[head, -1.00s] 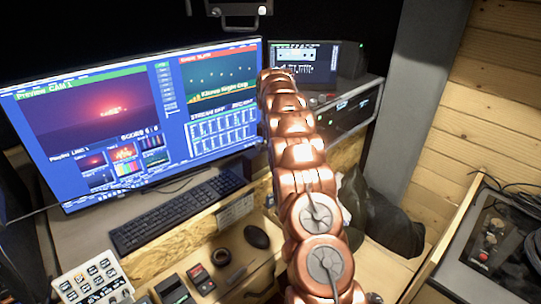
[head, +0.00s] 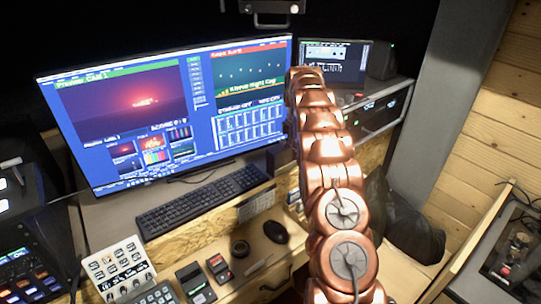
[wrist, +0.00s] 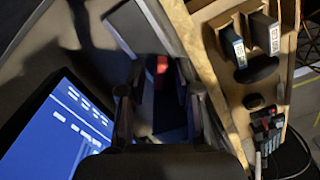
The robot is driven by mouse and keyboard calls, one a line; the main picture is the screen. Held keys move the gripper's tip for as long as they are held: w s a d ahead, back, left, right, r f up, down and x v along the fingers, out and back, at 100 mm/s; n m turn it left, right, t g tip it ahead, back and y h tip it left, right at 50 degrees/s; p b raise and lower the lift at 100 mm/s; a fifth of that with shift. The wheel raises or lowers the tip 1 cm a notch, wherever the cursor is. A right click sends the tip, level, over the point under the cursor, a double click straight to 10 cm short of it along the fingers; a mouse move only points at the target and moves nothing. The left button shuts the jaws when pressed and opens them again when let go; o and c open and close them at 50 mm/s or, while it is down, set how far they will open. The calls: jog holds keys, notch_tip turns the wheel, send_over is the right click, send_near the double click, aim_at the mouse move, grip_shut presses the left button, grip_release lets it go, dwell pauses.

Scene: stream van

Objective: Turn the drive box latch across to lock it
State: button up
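My gripper (wrist: 160,98) shows in the wrist view with its two dark fingers apart and nothing seen between the tips. Past the fingers, a small red piece (wrist: 162,65) sits in a dark, shadowed area; it may be the latch, but I cannot tell. No drive box latch can be made out clearly. In the head view my copper arm reaches away towards the back of the desk and hides the gripper. A black rack unit with small lights (head: 380,112) stands right of the arm, below the small monitor.
A large monitor (head: 130,120) and keyboard (head: 200,200) stand left of my arm. A blue case (wrist: 233,46) and grey case (wrist: 265,35) stand right of the gripper. Black bags (head: 410,230) lie right.

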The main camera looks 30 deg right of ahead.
jog(key=shift+r+n+p, duration=0.2)
jog(key=shift+n+p, duration=0.35)
jog(key=shift+n, duration=0.05)
jog(key=shift+b, duration=0.3)
jog(key=shift+r+b, duration=1)
jog(key=shift+r, duration=2.7)
jog(key=shift+m, duration=0.8)
jog(key=shift+s+a+r+b, duration=0.1)
jog(key=shift+s+a+r, duration=0.15)
jog(key=shift+a+r, duration=0.4)
jog(key=shift+s+a+r+b, duration=0.1)
jog(key=shift+s+a+r, duration=0.2)
jog(key=shift+a, duration=0.6)
jog(key=shift+s+a+r+b, duration=0.1)
jog(key=shift+s+a+r, duration=0.1)
jog(key=shift+a+r, duration=0.45)
jog(key=s+a+r+m+b, duration=0.1)
jog(key=s+a+r+m, duration=0.1)
jog(key=s+a, duration=0.6)
jog(key=s+a+r+m+g+b, duration=0.1)
jog(key=s+a+r+m, duration=0.1)
jog(key=s+a+m, duration=0.2)
jog(key=shift+s+a+m, duration=0.3)
jog(key=shift+s+a, duration=1.6)
jog(key=shift+a, duration=0.45)
